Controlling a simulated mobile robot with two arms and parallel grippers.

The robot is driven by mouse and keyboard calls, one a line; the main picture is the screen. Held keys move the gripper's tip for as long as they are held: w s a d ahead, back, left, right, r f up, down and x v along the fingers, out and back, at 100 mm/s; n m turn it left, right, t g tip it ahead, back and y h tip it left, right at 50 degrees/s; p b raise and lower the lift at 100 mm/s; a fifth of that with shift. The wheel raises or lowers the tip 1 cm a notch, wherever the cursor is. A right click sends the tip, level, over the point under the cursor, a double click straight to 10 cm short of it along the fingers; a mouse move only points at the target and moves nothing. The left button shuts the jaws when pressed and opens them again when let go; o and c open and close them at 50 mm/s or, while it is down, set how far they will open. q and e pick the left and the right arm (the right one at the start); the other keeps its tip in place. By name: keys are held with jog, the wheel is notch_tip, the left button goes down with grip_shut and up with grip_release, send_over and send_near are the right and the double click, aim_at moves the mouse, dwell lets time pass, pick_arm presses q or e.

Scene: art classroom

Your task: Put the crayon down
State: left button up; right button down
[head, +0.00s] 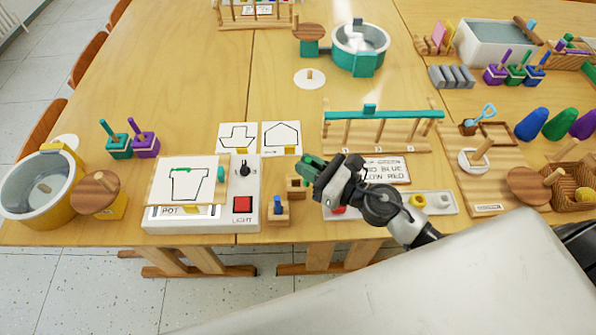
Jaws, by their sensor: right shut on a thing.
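My right gripper (318,172) comes in from the lower right and is held over the front of the table. It is shut on a green thing (308,163), which looks like the crayon; the fingers hide part of it, so its full shape cannot be told. The light box (190,224) is to its left, with a sheet (187,195) showing a pot outline and a short green stroke along the top. Small wooden blocks (297,187) are just below and left of the gripper. My left gripper is not in view.
A white tray (446,209) with coloured pieces lies right of the gripper, partly behind my arm. A lettered sign (392,172) is behind it. A wooden rack with a teal bar (385,114) stands farther back. Two outline cards (281,136) lie behind the light box. The table's middle is mostly clear.

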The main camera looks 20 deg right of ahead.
jog(key=shift+w+a+f+b, duration=0.25)
jog(key=shift+w+f+b, duration=0.2)
jog(key=shift+f, duration=0.55)
jog(key=shift+w+a+f+b, duration=0.3)
jog(key=shift+w+f+b, duration=0.1)
jog(key=shift+f, duration=0.55)
jog(key=shift+w+a+f+b, duration=0.25)
jog(key=shift+w+f+b, duration=0.2)
jog(key=shift+f, duration=0.55)
jog(key=shift+f, duration=0.1)
jog(key=c, duration=1.6)
grip_release()
jog(key=shift+f, duration=0.1)
jog(key=o, duration=0.4)
jog(key=shift+o, duration=0.2)
